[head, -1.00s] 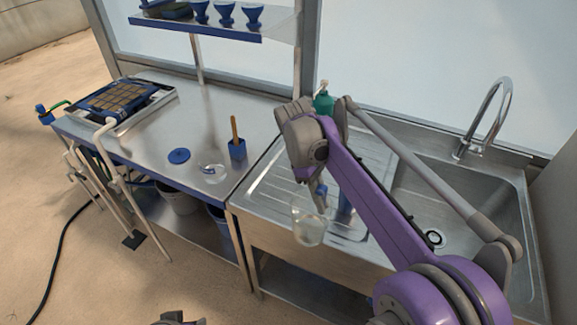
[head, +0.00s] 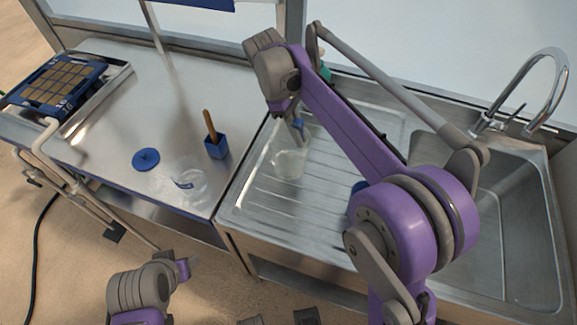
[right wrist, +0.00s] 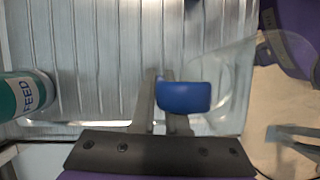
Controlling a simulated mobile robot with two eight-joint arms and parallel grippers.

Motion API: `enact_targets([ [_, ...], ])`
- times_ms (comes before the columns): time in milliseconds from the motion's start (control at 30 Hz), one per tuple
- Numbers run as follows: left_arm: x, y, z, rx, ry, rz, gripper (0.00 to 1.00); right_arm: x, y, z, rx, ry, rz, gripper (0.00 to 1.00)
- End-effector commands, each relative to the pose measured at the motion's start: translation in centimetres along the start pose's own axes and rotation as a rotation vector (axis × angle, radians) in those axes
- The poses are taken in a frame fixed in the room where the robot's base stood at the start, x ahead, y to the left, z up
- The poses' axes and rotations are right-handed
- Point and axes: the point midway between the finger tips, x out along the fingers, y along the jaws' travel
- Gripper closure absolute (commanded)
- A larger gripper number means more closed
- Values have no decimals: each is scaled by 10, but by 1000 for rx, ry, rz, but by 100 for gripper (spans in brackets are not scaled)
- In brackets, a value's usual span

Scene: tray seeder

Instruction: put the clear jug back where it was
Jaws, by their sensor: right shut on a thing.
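The clear jug (head: 290,163) has a blue grip on its handle and appears over the left part of the ribbed drainboard (head: 262,205) in the head view. My right gripper (head: 299,132) is shut on the handle. In the right wrist view the blue grip (right wrist: 183,97) sits between my fingers, and the jug's clear wall (right wrist: 226,75) is to the right. I cannot tell whether the jug's base touches the drainboard. My left gripper (head: 187,268) is low at the left, in front of the bench and empty-looking; its jaw opening is unclear.
On the steel bench left of the drainboard are a clear dish (head: 190,186), a blue disc (head: 145,158) and a blue pot (head: 217,147) with a wooden stick. A green feed bottle (right wrist: 22,95) stands on the drainboard. A blue object (head: 358,187) is partly behind my arm.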

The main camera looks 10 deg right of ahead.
Motion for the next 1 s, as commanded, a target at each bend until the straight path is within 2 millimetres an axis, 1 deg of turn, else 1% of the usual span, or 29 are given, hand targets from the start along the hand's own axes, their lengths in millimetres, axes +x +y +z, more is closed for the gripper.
enact_targets([
  [100,2,0,2,0,-1,0,45,21,1,-8,0,0,0,100],
  [200,3,0,3,0,-2,0,45,37,2,-15,0,0,0,100],
  [300,3,0,3,0,-2,0,45,47,3,-19,0,0,0,100],
  [467,4,0,3,0,-2,0,45,57,3,-23,0,0,0,100],
  [700,5,0,4,0,-3,0,45,84,5,-35,0,0,0,100],
  [1000,6,0,5,0,-3,0,45,86,5,-36,0,0,0,100],
])
